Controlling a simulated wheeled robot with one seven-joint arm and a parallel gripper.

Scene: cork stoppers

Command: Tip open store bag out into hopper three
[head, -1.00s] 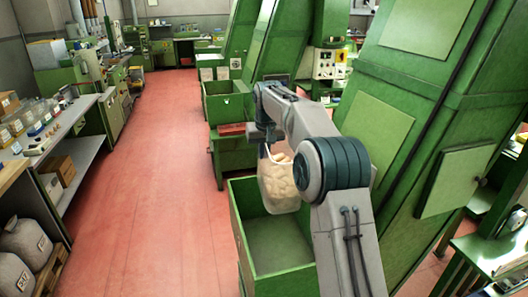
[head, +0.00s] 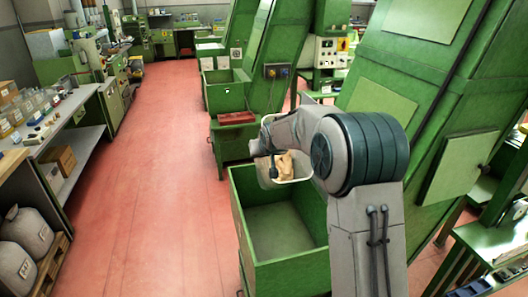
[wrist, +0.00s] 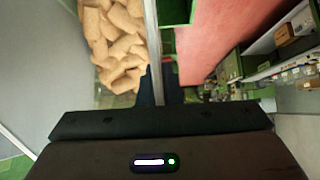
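In the wrist view the corks are bunched at the upper left, beside a pale straight edge. My gripper holds the bag near its top; its fingertips are hardly visible. The hopper is an open box, and the part of its floor that shows is bare. I can read no number on it.
Another green bin (head: 227,92) and a red tray (head: 236,118) stand farther back. Tall green machines rise on the right. Filled sacks (head: 27,232) sit on a pallet at lower left, beside a bench (head: 62,118). The red floor aisle (head: 165,180) is clear.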

